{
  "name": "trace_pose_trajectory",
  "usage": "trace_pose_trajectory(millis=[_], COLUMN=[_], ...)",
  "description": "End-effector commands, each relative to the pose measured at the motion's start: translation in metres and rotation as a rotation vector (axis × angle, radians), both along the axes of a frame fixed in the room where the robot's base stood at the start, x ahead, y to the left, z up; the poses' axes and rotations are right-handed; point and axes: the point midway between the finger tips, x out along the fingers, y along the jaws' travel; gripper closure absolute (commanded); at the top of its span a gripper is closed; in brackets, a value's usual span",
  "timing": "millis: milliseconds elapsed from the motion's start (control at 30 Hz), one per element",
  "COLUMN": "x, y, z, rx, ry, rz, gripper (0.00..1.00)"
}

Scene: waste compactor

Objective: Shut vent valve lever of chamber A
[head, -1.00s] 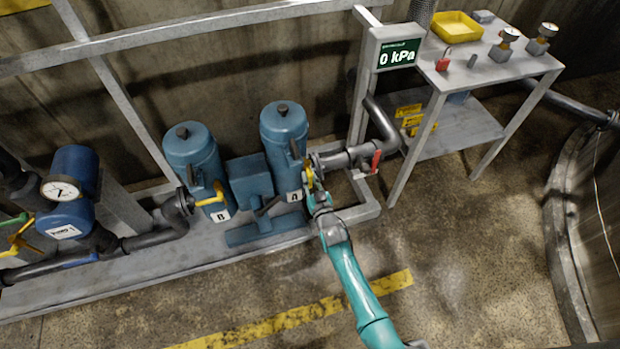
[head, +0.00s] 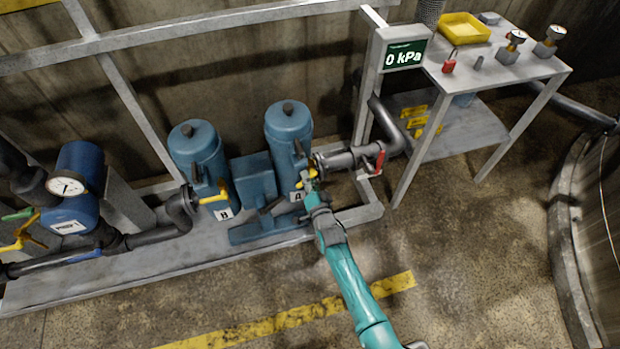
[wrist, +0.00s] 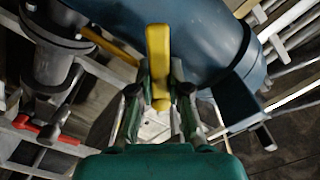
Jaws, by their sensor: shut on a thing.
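Chamber A (head: 288,135) is a blue cylinder with a white A label (head: 297,196) low on its front. Its yellow vent valve lever (head: 304,181) is at its lower right side, partly hidden by my gripper (head: 311,182). In the wrist view, the yellow lever (wrist: 158,45) stands between the two fingers of my gripper (wrist: 160,85), which are shut on it. The lever's pivot is hard to make out.
Chamber B (head: 198,155) with its own yellow lever (head: 215,197) stands to the left. A pipe with a red handle (head: 380,161) is close to the right of my gripper. A kPa display (head: 402,53) reads 0. The floor in front is clear.

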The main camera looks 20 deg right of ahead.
Motion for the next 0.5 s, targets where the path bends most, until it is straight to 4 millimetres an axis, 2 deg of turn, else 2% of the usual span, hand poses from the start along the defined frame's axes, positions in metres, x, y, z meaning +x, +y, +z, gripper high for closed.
trace_pose_trajectory(millis=[500], x=[0.0000], y=[0.0051], z=[0.0102], rx=[0.472], ry=[-0.001], rz=[-0.001], gripper=[1.00])
